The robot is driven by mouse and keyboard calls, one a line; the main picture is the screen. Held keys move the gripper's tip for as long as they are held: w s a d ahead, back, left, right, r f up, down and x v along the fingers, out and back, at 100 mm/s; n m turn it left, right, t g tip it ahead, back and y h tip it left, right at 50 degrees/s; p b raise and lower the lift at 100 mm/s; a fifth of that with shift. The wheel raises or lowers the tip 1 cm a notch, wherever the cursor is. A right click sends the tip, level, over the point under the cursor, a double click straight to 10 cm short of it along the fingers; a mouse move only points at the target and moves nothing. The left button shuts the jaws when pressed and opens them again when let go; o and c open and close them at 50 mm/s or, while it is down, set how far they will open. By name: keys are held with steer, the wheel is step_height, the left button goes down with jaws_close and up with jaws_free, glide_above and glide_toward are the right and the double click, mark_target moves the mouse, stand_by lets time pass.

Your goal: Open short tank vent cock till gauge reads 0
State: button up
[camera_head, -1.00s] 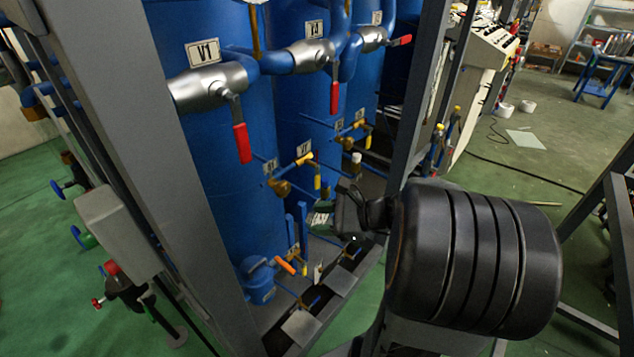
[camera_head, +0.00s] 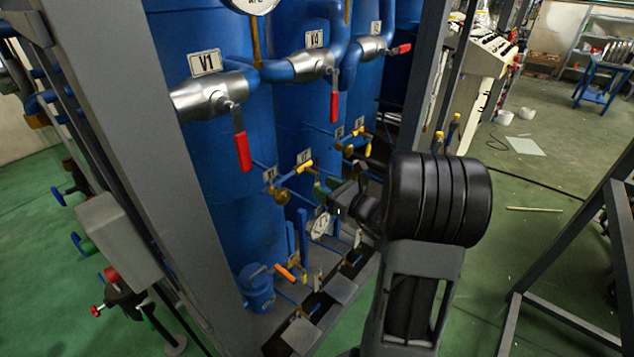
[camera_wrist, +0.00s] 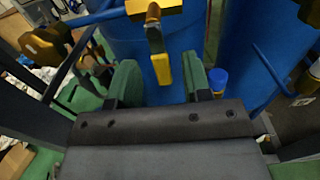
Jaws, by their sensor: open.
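My gripper (camera_wrist: 160,82) is open, with its two green fingertips apart on either side in the wrist view. A cock with a yellow handle (camera_wrist: 161,69) hangs down between the fingertips; I cannot tell whether it touches either one. In the head view my gripper (camera_head: 322,192) is beside the small yellow-handled cocks, partly hidden by my wrist. A white dial gauge (camera_head: 321,225) sits just below it, and another gauge (camera_head: 252,4) is cut off at the top edge. Neither reading is legible. I cannot tell which tank is the short one.
Tall blue tanks (camera_head: 232,215) stand behind pipework with red-handled valves (camera_head: 243,151). A grey frame post (camera_head: 150,150) stands at left. An orange-handled cock (camera_head: 285,272) and a small blue vessel (camera_head: 257,288) are low down. Open green floor lies at right.

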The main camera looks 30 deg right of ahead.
mark_target(317, 182)
steer(key=shift+x, duration=1.65)
jaws_close()
